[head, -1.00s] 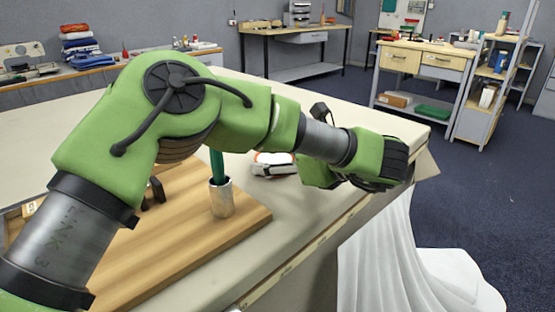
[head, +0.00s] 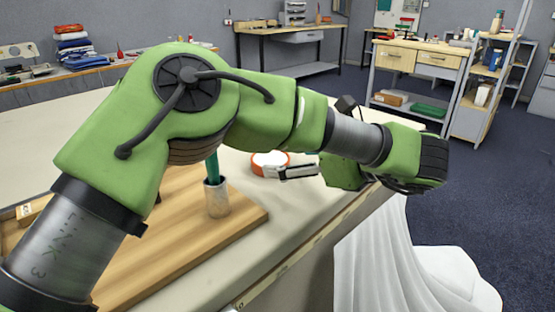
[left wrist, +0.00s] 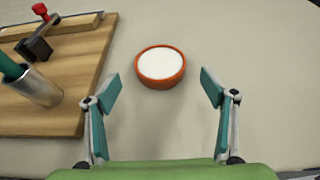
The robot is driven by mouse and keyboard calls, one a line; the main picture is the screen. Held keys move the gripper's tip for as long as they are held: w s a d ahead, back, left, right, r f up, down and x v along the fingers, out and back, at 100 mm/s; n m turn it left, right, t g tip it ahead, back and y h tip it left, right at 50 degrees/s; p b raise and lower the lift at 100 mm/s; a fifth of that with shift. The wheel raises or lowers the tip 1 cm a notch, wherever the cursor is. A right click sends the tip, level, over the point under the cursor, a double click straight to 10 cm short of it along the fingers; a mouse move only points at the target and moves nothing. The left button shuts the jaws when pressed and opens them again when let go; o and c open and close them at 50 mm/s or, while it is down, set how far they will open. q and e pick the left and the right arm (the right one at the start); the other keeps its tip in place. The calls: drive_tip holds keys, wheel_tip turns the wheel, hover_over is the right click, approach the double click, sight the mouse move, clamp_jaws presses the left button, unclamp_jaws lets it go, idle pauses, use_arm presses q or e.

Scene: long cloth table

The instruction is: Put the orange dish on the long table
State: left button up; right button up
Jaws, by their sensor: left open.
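The orange dish (head: 264,158), a small round bowl with a white inside, sits upright on the long table (head: 305,222). In the left wrist view the dish (left wrist: 160,82) is at upper middle, fully visible, ahead of the fingertips. My left gripper (head: 281,172) is beside the dish, on its right in the head view, and partly covers it there. In the left wrist view the left gripper (left wrist: 161,94) has its fingers spread wide with nothing held. The fingers look apart from the dish. My right gripper is in neither view.
A wooden board (head: 190,245) lies left of the dish, with a metal cup (head: 216,199) holding a green-handled thing. A red-knobbed clamp (left wrist: 38,35) is on the board. Bare tabletop surrounds the dish. White cloth (head: 385,250) hangs past the table's edge.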

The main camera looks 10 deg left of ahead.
use_arm(q)
drive_tip(key=v, duration=0.5)
drive_tip(key=shift+s+d+r, duration=0.15)
drive_tip(key=shift+d, duration=0.15)
